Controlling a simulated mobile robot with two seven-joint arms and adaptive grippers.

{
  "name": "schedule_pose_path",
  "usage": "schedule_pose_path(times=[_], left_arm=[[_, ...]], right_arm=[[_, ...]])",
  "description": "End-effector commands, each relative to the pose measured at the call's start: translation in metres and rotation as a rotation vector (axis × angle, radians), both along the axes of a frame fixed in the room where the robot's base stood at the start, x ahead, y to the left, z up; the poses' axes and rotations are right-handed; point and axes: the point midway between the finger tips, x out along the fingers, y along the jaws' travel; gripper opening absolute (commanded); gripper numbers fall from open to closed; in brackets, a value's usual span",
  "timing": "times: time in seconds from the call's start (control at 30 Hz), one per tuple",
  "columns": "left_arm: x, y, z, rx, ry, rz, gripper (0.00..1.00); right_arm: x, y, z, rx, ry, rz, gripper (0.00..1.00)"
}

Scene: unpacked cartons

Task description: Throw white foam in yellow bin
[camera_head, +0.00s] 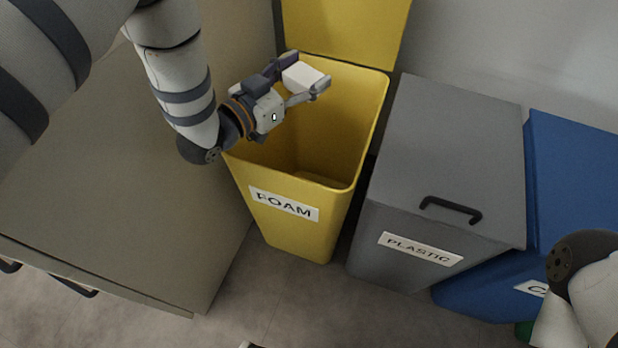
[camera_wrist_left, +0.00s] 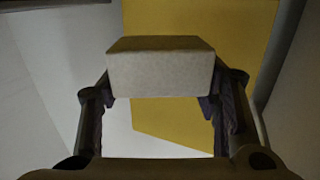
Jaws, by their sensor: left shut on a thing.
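The white foam (camera_head: 302,76) is a small white block held between the fingers of my left gripper (camera_head: 304,84). It also shows in the left wrist view (camera_wrist_left: 160,68), where both fingers press on its sides. The yellow bin (camera_head: 291,218) carries a "FOAM" label and stands with its lid (camera_head: 345,30) raised at the back. My left gripper is over the open mouth of the bin, with the foam above the opening toward the back. My right arm shows at the lower right edge of the head view, but its gripper is out of view.
A grey bin (camera_head: 450,150) labelled "PLASTIC", with a closed lid and black handle, stands right of the yellow bin. A blue bin (camera_head: 575,185) is farther right. A beige cabinet (camera_head: 130,215) stands on the left. Grey floor (camera_head: 310,305) shows in front.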

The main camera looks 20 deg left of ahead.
Motion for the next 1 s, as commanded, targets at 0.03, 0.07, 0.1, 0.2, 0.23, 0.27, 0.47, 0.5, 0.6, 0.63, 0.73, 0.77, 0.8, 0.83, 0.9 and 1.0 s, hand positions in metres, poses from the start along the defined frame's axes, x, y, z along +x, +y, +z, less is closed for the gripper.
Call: schedule_pose_path(times=[0.03, 0.07, 0.1, 0.2, 0.23, 0.27, 0.47, 0.5, 0.6, 0.63, 0.73, 0.77, 0.8, 0.83, 0.9, 1.0], left_arm=[[0.000, 0.000, 0.001, 0.000, -0.001, 0.000, 0.43], [0.000, 0.000, 0.001, 0.000, -0.001, 0.000, 0.62], [0.000, 0.000, 0.001, 0.000, -0.001, 0.000, 0.71], [0.000, 0.000, 0.001, 0.000, -0.001, 0.000, 0.81], [0.000, 0.000, 0.001, 0.000, -0.001, 0.000, 0.81], [0.000, 0.000, 0.001, 0.000, -0.001, 0.000, 0.81], [0.000, 0.000, 0.002, 0.000, -0.001, 0.000, 0.81], [0.000, 0.000, 0.005, 0.000, -0.002, 0.000, 0.81], [0.001, 0.000, 0.024, 0.000, -0.004, 0.000, 0.81], [0.001, 0.000, 0.031, 0.000, -0.005, 0.000, 0.81], [0.000, 0.000, 0.058, -0.001, -0.006, 0.000, 0.81], [0.001, 0.000, 0.065, -0.001, -0.005, 0.000, 0.81], [0.001, 0.000, 0.074, -0.001, -0.004, 0.000, 0.81], [0.000, 0.000, 0.079, -0.001, -0.004, 0.000, 0.81], [0.000, 0.000, 0.091, 0.000, -0.003, 0.000, 0.81], [0.000, 0.000, 0.100, 0.000, -0.002, 0.000, 0.81]], right_arm=[[0.000, 0.000, 0.001, 0.000, -0.001, 0.000, 0.00], [0.000, 0.000, 0.001, 0.000, -0.001, 0.000, 0.00], [0.000, 0.000, 0.001, 0.000, -0.001, 0.000, 0.00], [0.000, 0.000, 0.001, 0.000, -0.001, 0.000, 0.00], [0.000, 0.000, 0.001, 0.000, -0.001, 0.000, 0.00], [0.000, 0.000, 0.001, 0.000, -0.001, 0.000, 0.00], [0.000, 0.000, 0.001, 0.000, -0.001, 0.000, 0.00], [0.000, 0.000, 0.001, 0.000, -0.001, 0.000, 0.00], [0.000, 0.000, 0.001, 0.000, -0.001, 0.000, 0.00], [0.000, 0.000, 0.001, 0.000, -0.001, 0.000, 0.00], [0.000, 0.000, 0.001, 0.000, -0.001, 0.000, 0.00], [0.000, 0.000, 0.001, 0.000, -0.001, 0.000, 0.00], [0.000, 0.000, 0.001, 0.000, -0.001, 0.000, 0.00], [0.000, 0.000, 0.001, 0.000, -0.001, 0.000, 0.00], [0.000, 0.000, 0.001, 0.000, -0.001, 0.000, 0.00], [0.000, 0.000, 0.001, 0.000, -0.001, 0.000, 0.00]])
